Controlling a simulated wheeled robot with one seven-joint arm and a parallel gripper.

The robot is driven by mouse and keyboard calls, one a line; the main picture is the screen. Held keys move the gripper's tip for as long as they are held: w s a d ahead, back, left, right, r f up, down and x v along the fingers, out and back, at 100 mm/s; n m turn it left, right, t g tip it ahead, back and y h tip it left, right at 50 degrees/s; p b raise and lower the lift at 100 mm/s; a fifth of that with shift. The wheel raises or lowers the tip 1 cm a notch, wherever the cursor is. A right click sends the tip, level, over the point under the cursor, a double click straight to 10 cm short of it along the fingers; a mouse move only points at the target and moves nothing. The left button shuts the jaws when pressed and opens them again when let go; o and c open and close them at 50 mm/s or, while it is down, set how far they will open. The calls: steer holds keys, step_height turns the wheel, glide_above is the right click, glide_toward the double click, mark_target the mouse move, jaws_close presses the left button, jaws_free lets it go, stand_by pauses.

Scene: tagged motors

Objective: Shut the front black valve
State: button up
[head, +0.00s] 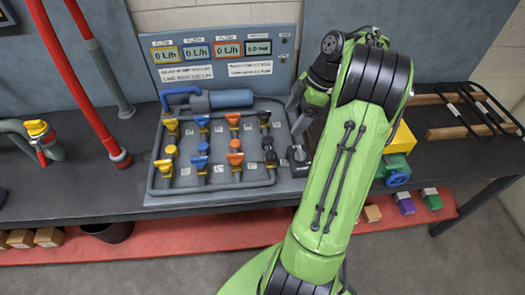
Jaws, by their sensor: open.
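The black valves form the right-hand column on the grey pipe panel (160,197). The front black valve (271,158) is at the near end of that column, below a round black part (267,142). A back black valve (264,117) sits at the far end. The front valve's handle is small and dark, so I cannot tell its exact angle. My gripper (297,113) is open, with nothing seen between its fingers. It is above the panel's right side, to the right of and behind the front black valve, apart from it.
Yellow (164,167), blue (200,163) and orange (235,159) valves stand left of the black ones. A dark grey knobbed box (299,156) is close on the right. Flow displays (197,51) stand behind. My arm hides part of the bench right of the panel.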

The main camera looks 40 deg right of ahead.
mark_target(272, 151)
steer(key=b+x, duration=0.5)
steer(key=x, duration=1)
steer(key=c, duration=1.1)
steer(key=shift+o, duration=0.2)
